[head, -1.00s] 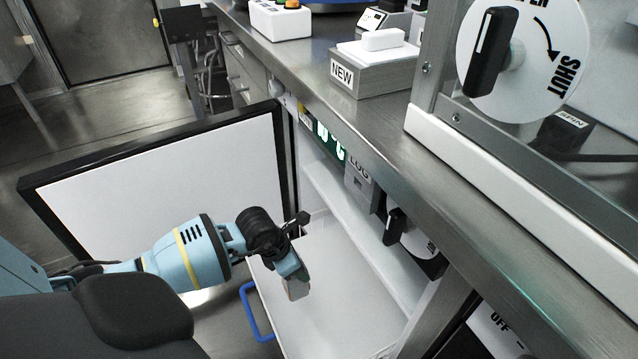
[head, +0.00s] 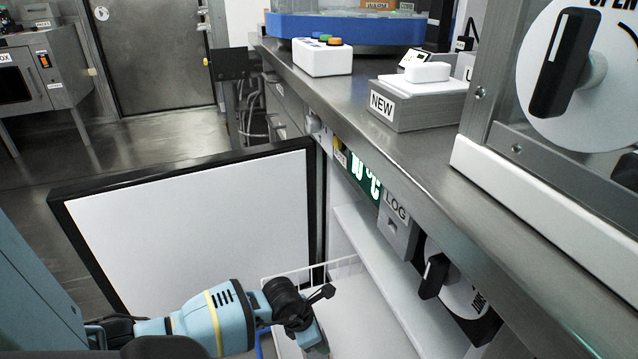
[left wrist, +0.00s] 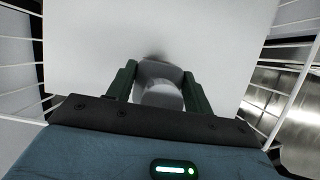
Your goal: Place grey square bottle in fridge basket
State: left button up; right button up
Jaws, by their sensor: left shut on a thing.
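My left gripper (left wrist: 158,92) is shut on the grey square bottle (left wrist: 160,85), which shows between the two dark green fingers in the left wrist view. In the head view my left arm comes in from the left and its gripper (head: 312,340) is over the white wire fridge basket (head: 345,268), at the bottom of the picture. The bottle is hidden or out of frame in the head view. In the left wrist view the basket's white wires (left wrist: 290,62) run along both sides, with a pale floor below the bottle. I cannot tell whether the bottle touches the floor.
The fridge door (head: 195,225) stands open on the left. The bench top (head: 440,148) overhangs the fridge on the right. A dial (head: 455,285) and a grey LOG box (head: 398,228) are under its edge. My right gripper is not seen.

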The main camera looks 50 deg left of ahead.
pick_arm(q)
jog(key=o, duration=1.3)
jog(key=shift+f, duration=0.1)
jog(key=shift+c, duration=0.2)
jog(key=shift+o, duration=1.5)
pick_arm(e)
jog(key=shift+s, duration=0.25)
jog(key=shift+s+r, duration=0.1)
pick_arm(q)
jog(key=p+v, duration=0.5)
jog(key=v, duration=0.7)
jog(key=shift+p, duration=0.35)
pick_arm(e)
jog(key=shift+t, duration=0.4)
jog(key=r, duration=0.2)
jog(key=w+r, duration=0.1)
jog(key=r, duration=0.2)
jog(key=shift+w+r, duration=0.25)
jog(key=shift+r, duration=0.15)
